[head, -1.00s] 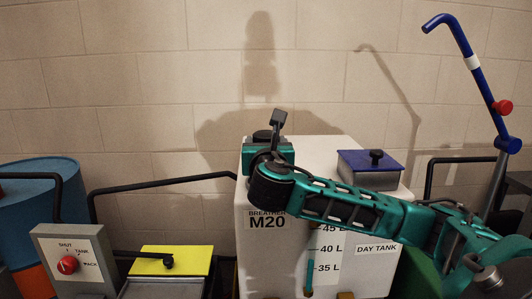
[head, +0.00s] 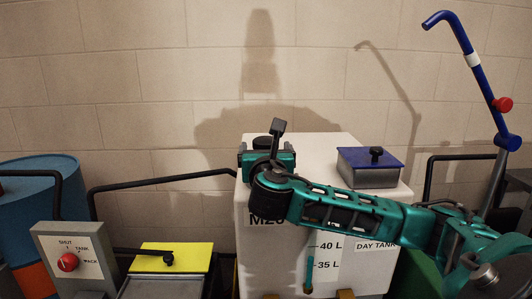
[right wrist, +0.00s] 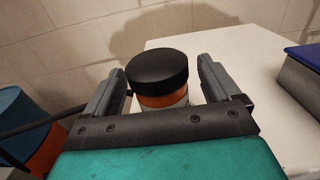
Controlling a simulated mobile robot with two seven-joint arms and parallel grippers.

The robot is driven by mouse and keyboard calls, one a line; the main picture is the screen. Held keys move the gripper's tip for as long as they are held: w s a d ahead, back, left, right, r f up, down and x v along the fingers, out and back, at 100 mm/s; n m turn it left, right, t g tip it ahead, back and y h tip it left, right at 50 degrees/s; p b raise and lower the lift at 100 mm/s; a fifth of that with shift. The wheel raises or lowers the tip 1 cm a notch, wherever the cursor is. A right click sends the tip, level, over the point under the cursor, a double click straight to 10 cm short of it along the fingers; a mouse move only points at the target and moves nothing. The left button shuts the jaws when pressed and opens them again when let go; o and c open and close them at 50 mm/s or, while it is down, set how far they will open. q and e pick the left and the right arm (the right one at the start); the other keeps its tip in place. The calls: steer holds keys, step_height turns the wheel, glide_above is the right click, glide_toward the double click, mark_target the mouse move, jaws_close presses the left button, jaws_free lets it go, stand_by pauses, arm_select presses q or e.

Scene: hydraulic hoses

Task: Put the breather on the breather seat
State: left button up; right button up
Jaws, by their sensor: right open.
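The breather (right wrist: 157,76) has a round black cap over an orange band, with a pale part below. It stands upright between the fingers of my right gripper (right wrist: 162,68), which is open with a small gap on each side. In the head view the black cap (head: 263,141) shows just behind my right gripper (head: 265,153), at the left end of the white tank (head: 325,145). The breather seat is hidden under the breather and gripper, so I cannot tell how they meet. My left gripper is not in view.
A grey box with a blue lid (head: 369,164) stands on the tank top to the right. A yellow-lidded box (head: 172,258), a red-knob switch box (head: 68,262) and a blue drum (head: 35,215) are to the left. A blue pipe (head: 480,85) rises at the right.

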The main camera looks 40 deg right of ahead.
steer(key=v, duration=1.2)
steer(key=shift+r, duration=0.15)
